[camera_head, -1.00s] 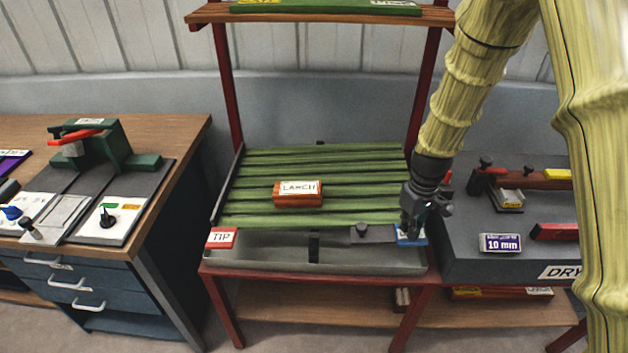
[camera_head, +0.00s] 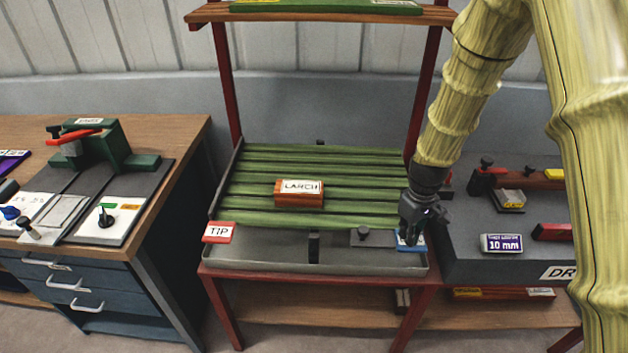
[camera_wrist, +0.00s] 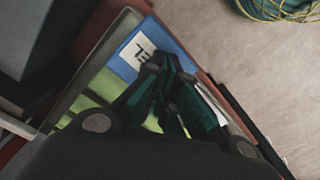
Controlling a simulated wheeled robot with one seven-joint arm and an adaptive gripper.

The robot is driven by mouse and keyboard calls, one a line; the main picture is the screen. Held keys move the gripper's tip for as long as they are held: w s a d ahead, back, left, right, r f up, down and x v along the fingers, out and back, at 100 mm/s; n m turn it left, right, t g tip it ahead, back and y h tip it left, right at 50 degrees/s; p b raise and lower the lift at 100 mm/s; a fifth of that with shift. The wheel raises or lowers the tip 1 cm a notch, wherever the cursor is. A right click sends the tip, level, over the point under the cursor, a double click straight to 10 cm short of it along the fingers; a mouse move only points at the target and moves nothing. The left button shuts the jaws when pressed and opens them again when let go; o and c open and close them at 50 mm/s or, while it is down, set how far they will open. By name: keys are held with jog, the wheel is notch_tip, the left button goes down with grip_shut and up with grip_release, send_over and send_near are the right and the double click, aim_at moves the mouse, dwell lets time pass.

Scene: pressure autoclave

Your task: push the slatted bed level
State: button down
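The slatted bed (camera_head: 255,171) has green slats in a grey tray on a red stand, and looks close to level, its right side slightly low. A LARCH block (camera_head: 299,194) lies on the slats. A red TIP label (camera_head: 219,232) sits at the front left corner. A blue label (camera_head: 411,246) sits at the front right corner, partly hidden by my gripper (camera_head: 410,238); it also shows in the wrist view (camera_wrist: 150,48). My gripper points down at the blue label, fingertips together with nothing seen between them (camera_wrist: 168,72). Whether they touch it is unclear.
A grey bench (camera_head: 470,262) with a 10 mm block (camera_head: 502,243) stands close on the right. A workbench (camera_head: 185,140) with a green device stands on the left. A wooden shelf (camera_head: 210,15) spans above the bed.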

notch_tip(320, 180, up, 10)
jog(key=p, duration=0.8)
dwell(0.6)
dwell(0.4)
